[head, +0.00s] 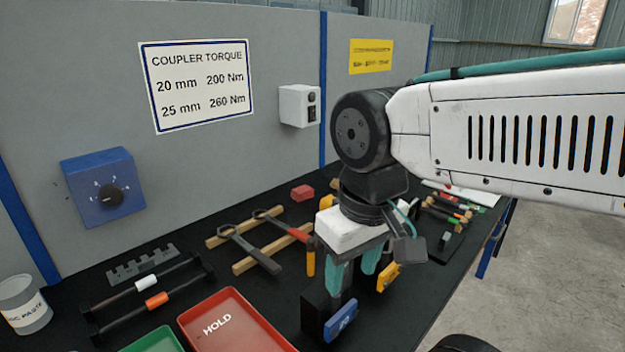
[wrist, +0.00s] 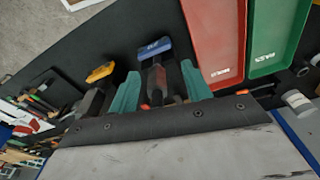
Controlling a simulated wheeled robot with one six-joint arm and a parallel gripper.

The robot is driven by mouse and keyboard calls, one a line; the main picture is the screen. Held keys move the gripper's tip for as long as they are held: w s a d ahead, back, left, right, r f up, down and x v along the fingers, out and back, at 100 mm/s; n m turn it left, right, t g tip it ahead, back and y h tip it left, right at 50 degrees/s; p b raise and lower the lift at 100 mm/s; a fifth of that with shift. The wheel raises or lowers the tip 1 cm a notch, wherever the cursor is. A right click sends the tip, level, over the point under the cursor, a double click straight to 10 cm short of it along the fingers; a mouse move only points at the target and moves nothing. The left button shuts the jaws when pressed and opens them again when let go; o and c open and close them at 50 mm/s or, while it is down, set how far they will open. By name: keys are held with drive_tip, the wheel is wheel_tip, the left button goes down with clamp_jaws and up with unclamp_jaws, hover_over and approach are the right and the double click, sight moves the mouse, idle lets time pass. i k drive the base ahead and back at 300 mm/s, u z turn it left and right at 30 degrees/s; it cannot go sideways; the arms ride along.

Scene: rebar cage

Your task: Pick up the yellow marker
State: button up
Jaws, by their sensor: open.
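My gripper (head: 353,280) points down over the black bench, its two teal fingers apart. In the wrist view the open fingers (wrist: 160,88) stand on either side of a dark upright piece with a blue top (wrist: 155,48). I cannot tell whether they touch it. A yellow-topped piece (head: 388,277) on a similar dark base stands just right of the fingers; it also shows left of them in the wrist view (wrist: 100,72). Several slim dark sticks with coloured bands (head: 447,210) lie at the back right of the bench. I cannot tell for sure which thing is the yellow marker.
A red tray (head: 240,312) marked HOLD and a green tray (head: 155,343) lie at front left. Black bars (head: 145,290) lie at left near a white paste pot (head: 24,305). A grey panel stands behind.

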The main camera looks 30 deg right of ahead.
sight(311, 246)
drive_tip(key=z, duration=0.85)
drive_tip(key=k, duration=1.1)
drive_tip(key=z, duration=1.4)
drive_tip(key=i, duration=0.9)
drive_tip(key=u, duration=1.2)
drive_tip(key=i, duration=0.75)
drive_tip(key=u, duration=0.9)
